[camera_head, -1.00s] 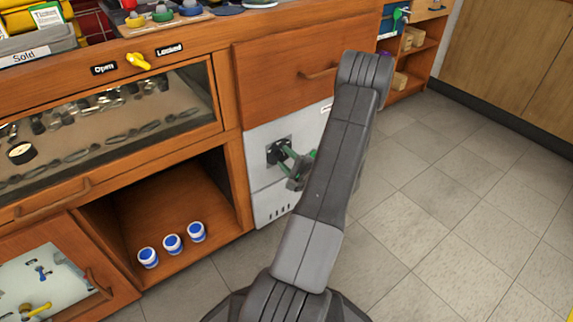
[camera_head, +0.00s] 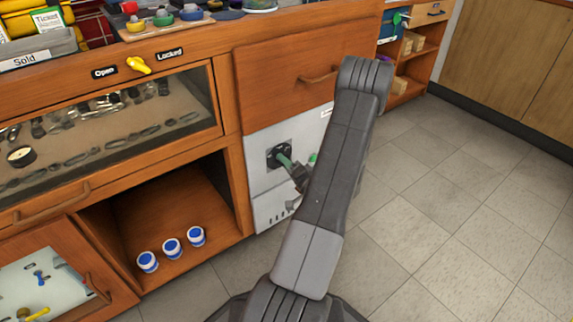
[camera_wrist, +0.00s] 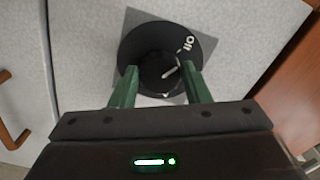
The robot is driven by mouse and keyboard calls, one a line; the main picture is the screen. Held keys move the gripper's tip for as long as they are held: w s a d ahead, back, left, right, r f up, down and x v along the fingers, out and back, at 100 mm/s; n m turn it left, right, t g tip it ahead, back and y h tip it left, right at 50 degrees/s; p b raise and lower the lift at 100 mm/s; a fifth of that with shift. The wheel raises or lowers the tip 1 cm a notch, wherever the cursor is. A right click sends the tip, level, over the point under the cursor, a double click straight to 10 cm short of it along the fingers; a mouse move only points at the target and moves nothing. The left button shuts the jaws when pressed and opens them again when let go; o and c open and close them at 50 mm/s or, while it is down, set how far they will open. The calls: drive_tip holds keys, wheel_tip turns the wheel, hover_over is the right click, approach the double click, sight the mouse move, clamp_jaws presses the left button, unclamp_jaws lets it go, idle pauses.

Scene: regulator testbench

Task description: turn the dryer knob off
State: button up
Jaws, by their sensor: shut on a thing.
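The dryer is the pale grey-white appliance (camera_head: 262,190) under the orange-brown drawer in the head view. Its black knob (camera_wrist: 160,72) sits on a round black dial on a grey square plate; the dial also shows in the head view (camera_head: 276,151). The dial bears white lettering near its upper right, turned and hard to read, and a slanted white pointer line is on the knob. My gripper (camera_wrist: 159,76) has its green fingers on either side of the knob, shut on it. In the head view my gripper (camera_head: 287,163) reaches the dial from the right, partly behind my arm.
An open cubby (camera_head: 180,215) with several blue-and-white cups is left of the dryer. A glass-fronted display drawer (camera_head: 110,125) is above it. A yellow Open/Locked knob (camera_head: 139,66) is on the counter front. The tiled floor (camera_head: 450,210) at the right is clear.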

drive_tip(key=shift+f+n, duration=0.1)
drive_tip(key=shift+n, duration=0.2)
idle(0.4)
drive_tip(key=o, duration=1)
drive_tip(key=p+v, duration=0.3)
drive_tip(key=v, duration=1.1)
drive_tip(key=b+x, duration=0.3)
drive_tip(key=x, duration=1.1)
